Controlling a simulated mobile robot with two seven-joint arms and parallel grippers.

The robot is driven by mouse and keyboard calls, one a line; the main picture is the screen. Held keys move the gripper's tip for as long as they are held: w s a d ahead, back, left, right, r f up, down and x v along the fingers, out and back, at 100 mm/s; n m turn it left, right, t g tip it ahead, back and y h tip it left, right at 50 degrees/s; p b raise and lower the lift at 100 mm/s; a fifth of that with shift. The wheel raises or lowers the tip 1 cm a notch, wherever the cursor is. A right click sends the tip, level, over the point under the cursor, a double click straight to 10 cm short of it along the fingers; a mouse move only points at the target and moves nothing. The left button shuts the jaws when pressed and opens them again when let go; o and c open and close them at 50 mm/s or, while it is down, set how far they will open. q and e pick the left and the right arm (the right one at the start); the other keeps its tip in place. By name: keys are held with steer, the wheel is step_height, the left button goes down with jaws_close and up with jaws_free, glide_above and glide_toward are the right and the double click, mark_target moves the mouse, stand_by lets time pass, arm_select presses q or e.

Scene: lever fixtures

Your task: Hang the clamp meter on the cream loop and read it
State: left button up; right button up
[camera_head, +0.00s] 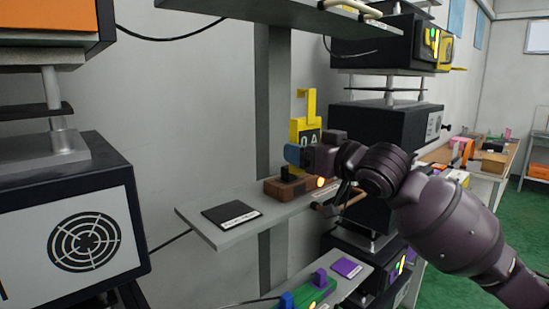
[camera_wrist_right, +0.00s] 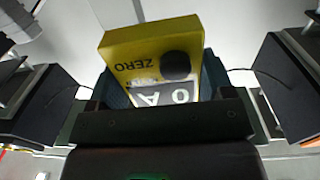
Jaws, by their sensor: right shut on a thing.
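The yellow clamp meter (camera_head: 299,128) is upright, its hook-shaped jaw pointing up, above the grey shelf in the head view. Its dark display reads "0 A". My right gripper (camera_head: 307,154) is shut on the meter's lower part, coming in from the right. In the right wrist view the meter (camera_wrist_right: 130,62) sits between the finger pads, with "ZERO" and a dark round button showing. A cream cable (camera_head: 365,9), likely the cream loop, runs by the upper shelf edge, above and right of the meter. My left gripper is out of view.
A brown block (camera_head: 291,188) with a lit lamp stands on the grey shelf (camera_head: 231,232), below the meter. A black labelled pad (camera_head: 232,214) lies to its left. A black cabinet (camera_head: 372,137) stands close behind my right arm.

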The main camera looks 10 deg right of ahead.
steer(key=s+d+r+m+t+h, duration=0.1)
steer(key=d+r, duration=0.5)
steer(key=d, duration=0.2)
steer(key=s+d+r+h, duration=0.1)
steer(key=s+d+r, duration=0.1)
steer(key=d+r, duration=0.4)
steer(key=s+d+r+n+g+y+p, duration=0.1)
steer(key=s+d+r+y, duration=0.1)
steer(key=s+d+r, duration=0.45)
arm_select(q)
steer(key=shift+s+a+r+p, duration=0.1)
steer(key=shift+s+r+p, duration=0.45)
steer(key=shift+p, duration=0.35)
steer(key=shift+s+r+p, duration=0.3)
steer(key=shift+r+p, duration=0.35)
steer(key=shift+p, duration=0.25)
arm_select(e)
steer(key=w+a+f, duration=0.1)
steer(key=w+a, duration=0.8)
steer(key=shift+w+a+f, duration=0.25)
steer(key=shift+f, duration=0.05)
